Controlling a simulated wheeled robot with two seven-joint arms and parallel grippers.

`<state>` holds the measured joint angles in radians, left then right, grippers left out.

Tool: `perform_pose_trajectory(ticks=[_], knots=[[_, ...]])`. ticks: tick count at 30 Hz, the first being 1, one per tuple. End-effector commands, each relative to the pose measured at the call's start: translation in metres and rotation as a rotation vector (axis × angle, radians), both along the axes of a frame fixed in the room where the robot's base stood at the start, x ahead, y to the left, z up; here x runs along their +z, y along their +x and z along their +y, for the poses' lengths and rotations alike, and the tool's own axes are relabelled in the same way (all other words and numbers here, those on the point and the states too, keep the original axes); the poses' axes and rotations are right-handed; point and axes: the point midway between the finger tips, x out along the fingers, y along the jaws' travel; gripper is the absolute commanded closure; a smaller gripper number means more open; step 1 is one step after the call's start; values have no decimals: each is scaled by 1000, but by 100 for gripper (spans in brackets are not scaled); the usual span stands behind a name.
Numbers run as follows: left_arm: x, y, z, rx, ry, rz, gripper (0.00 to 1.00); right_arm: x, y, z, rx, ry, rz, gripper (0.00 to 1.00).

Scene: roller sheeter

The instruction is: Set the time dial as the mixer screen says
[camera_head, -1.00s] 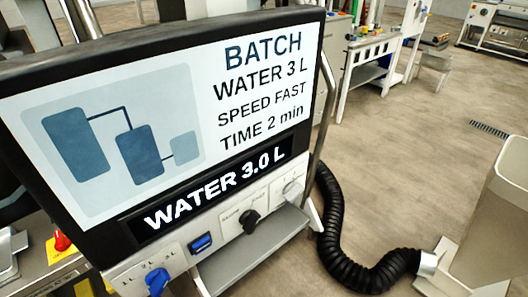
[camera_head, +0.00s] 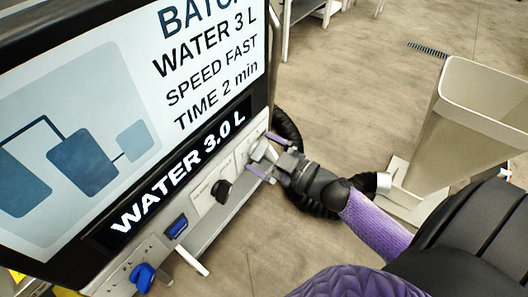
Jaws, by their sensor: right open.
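The mixer screen (camera_head: 208,60) reads WATER 3 L, SPEED FAST, TIME 2 min; its top line is cut off. The strip (camera_head: 180,172) below it reads WATER 3.0 L. On the panel below, the pale time dial (camera_head: 259,150) sits at the right end. My right gripper (camera_head: 268,155) is open at this dial, its purple fingertips on either side of it; I cannot tell whether they touch it. The dial's marks and pointer are too small or covered to read. My left gripper is out of view.
A black dial (camera_head: 222,191), a blue switch (camera_head: 177,227) and a blue dial (camera_head: 143,276) line the panel to the left. Open floor lies beyond.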

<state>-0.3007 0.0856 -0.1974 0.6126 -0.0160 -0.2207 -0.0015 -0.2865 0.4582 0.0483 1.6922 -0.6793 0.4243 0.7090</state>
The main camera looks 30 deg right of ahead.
Motion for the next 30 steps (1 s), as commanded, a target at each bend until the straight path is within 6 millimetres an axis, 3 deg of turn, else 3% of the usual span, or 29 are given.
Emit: perform_pose_trajectory(ticks=[7,20,30], knots=[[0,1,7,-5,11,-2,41,0,1,1,0,0,0,0],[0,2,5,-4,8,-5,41,0,1,1,0,1,1,91],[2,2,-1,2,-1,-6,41,0,1,1,0,-54,-21,91]])
